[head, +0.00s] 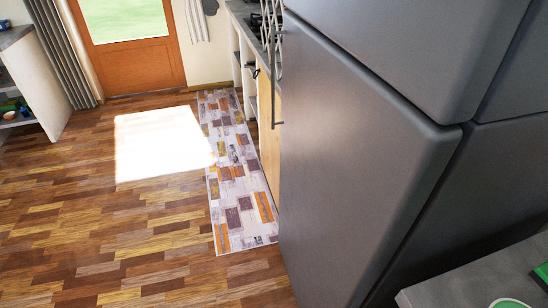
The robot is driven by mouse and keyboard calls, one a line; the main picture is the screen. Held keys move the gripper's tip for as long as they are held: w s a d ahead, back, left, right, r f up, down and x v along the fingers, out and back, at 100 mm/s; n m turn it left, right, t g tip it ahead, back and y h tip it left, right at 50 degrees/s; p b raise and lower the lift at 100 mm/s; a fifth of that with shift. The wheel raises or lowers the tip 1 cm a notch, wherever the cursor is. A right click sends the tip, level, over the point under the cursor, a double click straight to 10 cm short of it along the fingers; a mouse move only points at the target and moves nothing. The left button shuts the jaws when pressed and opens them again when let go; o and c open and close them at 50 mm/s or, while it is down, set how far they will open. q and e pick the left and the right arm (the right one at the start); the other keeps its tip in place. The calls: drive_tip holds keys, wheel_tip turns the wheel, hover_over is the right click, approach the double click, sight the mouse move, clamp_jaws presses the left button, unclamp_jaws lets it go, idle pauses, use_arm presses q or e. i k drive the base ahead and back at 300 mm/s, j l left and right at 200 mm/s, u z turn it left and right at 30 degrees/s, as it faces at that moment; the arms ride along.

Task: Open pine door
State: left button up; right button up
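A light, pine-coloured cabinet door (268,135) shows at a steep angle under the counter, just left of the grey fridge, which hides part of it. A thin vertical dark bar, perhaps its handle, stands at its near side. An orange-brown wooden door (140,66) with a glass pane is in the far wall at the upper left and looks shut; its top is cut off. I cannot tell which of the two is the pine door. Neither of my grippers is in view.
A large grey fridge (370,150) fills the right. A patterned runner (237,170) lies along the counter (243,15). The wooden floor (120,230) at the left is clear, with a bright sunlit patch. An open shelf (40,80) stands at the far left. A grey surface (480,280) is at the lower right.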

sight(269, 103)
drive_tip(key=i+j+z, duration=0.15)
drive_tip(key=z, duration=0.2)
drive_tip(key=i+j+z, duration=0.4)
drive_tip(key=j, duration=0.2)
drive_tip(key=i+j+z, duration=0.15)
drive_tip(key=j, duration=0.2)
drive_tip(key=i+j+z, duration=0.2)
drive_tip(key=j, duration=0.15)
